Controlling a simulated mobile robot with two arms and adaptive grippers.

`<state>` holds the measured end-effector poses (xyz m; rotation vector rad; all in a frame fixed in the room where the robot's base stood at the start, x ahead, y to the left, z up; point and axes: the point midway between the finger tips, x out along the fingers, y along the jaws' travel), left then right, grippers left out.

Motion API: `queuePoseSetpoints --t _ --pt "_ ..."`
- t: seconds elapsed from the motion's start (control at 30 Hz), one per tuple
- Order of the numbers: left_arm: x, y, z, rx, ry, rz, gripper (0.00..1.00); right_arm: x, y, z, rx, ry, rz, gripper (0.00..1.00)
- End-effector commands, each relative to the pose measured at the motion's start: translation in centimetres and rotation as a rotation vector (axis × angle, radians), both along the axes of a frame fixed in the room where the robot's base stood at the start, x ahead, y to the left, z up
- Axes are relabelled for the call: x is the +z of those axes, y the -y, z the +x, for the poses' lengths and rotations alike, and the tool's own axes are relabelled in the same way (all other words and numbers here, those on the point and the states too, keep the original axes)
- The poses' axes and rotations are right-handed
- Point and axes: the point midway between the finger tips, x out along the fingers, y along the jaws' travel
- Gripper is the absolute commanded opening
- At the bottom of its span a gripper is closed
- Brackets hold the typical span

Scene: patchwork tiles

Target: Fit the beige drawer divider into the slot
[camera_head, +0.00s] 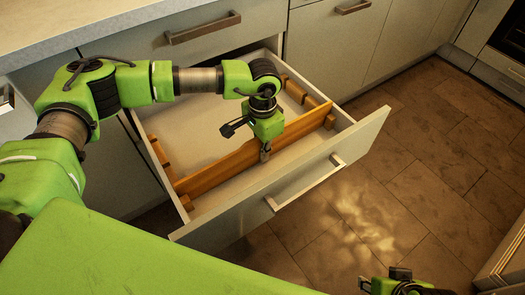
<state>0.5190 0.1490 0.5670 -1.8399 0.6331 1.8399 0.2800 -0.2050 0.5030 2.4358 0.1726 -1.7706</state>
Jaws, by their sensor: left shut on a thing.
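The drawer divider (225,166) is a long, thin board that looks orange-brown in this light. It stands on edge across the open drawer (205,120), towards its front. My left gripper (265,152) points down and is shut on the board right of its middle. Notched wooden rails line the drawer's left side (160,152) and right side (296,91). The board's ends lie close to these rails near the front; I cannot tell whether they sit inside a slot. My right gripper (400,284) is partly in view at the bottom right, away from the drawer; its fingers are unclear.
The drawer front with its bar handle (305,184) juts out over the brown tiled floor (385,190). A grey countertop (90,25) and closed cabinets are behind. An oven (508,45) is at the top right.

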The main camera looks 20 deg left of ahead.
Motion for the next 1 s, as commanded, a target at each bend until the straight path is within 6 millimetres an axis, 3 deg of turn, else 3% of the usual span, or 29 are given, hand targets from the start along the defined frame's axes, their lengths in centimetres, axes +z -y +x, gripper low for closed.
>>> queuePoseSetpoints --t 0.03,0.1,0.57,0.93,1.0 --pt "-0.3 0.0 0.0 0.000 0.001 -0.001 0.00 -0.3 0.0 0.1 0.000 0.004 0.001 0.32" --pt "-0.1 0.0 0.0 0.000 0.000 0.000 0.21 -0.1 0.0 0.2 0.000 0.008 0.001 0.32" --pt "0.6 0.0 0.0 0.001 0.001 -0.001 0.23 0.3 0.0 0.0 0.001 0.000 0.001 0.32" --pt "8.1 0.0 0.1 -0.001 0.004 -0.002 0.23 1.3 0.0 0.2 0.000 0.004 0.001 0.32" --pt "9.4 0.0 0.1 -0.001 0.003 -0.001 0.23 -0.1 -0.1 0.6 -0.001 -0.006 0.000 0.32"
